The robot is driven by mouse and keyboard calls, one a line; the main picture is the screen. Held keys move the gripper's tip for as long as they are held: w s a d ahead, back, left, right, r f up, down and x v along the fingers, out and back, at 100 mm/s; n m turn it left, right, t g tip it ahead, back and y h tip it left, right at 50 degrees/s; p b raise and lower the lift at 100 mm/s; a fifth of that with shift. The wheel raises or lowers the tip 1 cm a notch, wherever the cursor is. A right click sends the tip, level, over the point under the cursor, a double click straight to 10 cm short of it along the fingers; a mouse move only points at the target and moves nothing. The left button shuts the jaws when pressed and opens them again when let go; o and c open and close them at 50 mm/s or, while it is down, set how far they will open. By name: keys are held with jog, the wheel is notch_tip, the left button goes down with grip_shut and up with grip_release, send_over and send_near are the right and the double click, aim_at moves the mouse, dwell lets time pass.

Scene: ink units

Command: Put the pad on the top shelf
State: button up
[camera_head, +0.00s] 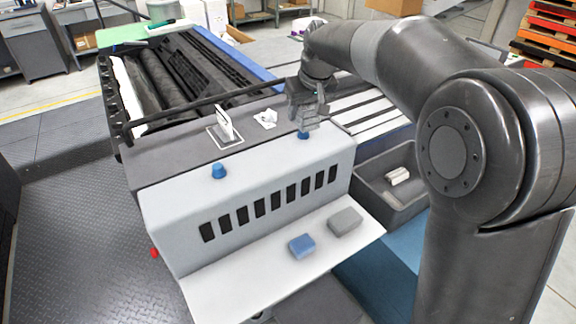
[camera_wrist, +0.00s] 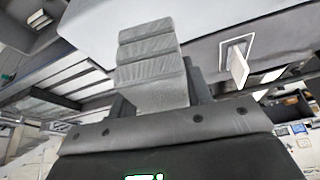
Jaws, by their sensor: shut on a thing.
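A blue pad-like block (camera_head: 302,245) and a grey one (camera_head: 345,221) lie side by side on the light front ledge (camera_head: 235,290) of the machine; I cannot tell which is the task's pad. A matching blue knob (camera_head: 219,171) stands free at left. No shelf is clearly marked as the top one.
A dark bin (camera_head: 372,194) with white pieces (camera_head: 397,175) stands right of the cover. A white upright plate (camera_head: 224,125) and a crumpled white piece (camera_head: 266,118) are on the dark top. Shelving (camera_head: 262,16) is far behind. Open floor lies at left.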

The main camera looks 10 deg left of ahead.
notch_tip(320, 180, up, 6)
jog(key=shift+f, duration=0.25)
jog(key=s+d+n+g, duration=0.3)
jog(key=s+n, duration=0.7)
jog(key=s, duration=0.1)
jog(key=s+d+n+g, duration=0.3)
jog(key=s+n+g, duration=0.1)
jog(key=s+n, duration=0.6)
send_over(259, 273)
jog(key=d, duration=0.1)
jog(key=shift+y, duration=0.3)
jog(key=f, duration=2.3)
jog(key=w+f, duration=0.1)
jog(key=f, duration=1)
jog(key=shift+f, duration=2.25)
jog(key=shift+f, duration=0.15)
jog(key=o, duration=1)
